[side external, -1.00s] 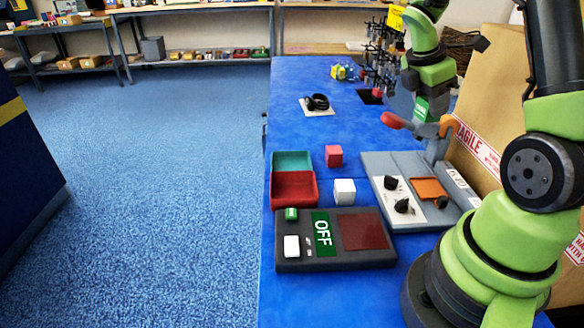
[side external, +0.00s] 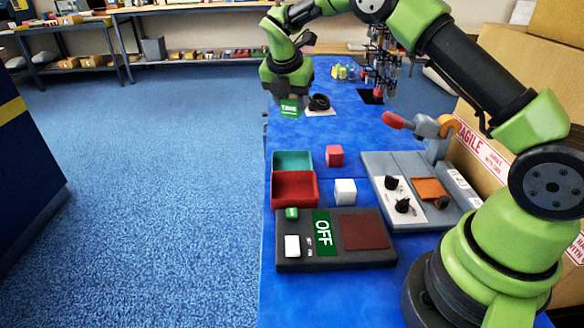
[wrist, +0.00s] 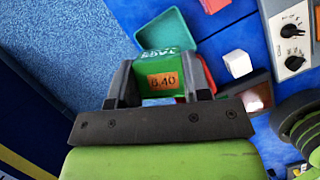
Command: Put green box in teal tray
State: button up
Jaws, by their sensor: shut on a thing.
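The green box (side external: 290,107) is held by my gripper (side external: 289,97), high above the table's left edge in the side view. The wrist view shows the green box (wrist: 161,68) between both fingers of my gripper (wrist: 160,78), with an orange label reading 8.40 on it. The teal tray (side external: 292,155) sits on the blue table, directly behind the red tray in the side view. In the wrist view the teal tray (wrist: 165,27) lies beyond the held box. Its inside looks empty where it shows.
The red tray (side external: 295,203) adjoins the teal tray. A red cube (side external: 334,155) and a white cube (side external: 345,191) stand to their right. A dark panel reading OFF (side external: 290,266) lies in front. A grey control board (side external: 418,218) with a red-tipped lever (side external: 394,120) is at right.

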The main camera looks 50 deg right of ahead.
send_near(294, 164)
jog(key=x, duration=0.5)
jog(key=shift+d+f, duration=0.1)
jog(key=shift+f, duration=0.15)
jog(key=shift+f, duration=0.15)
jog(key=o, duration=1)
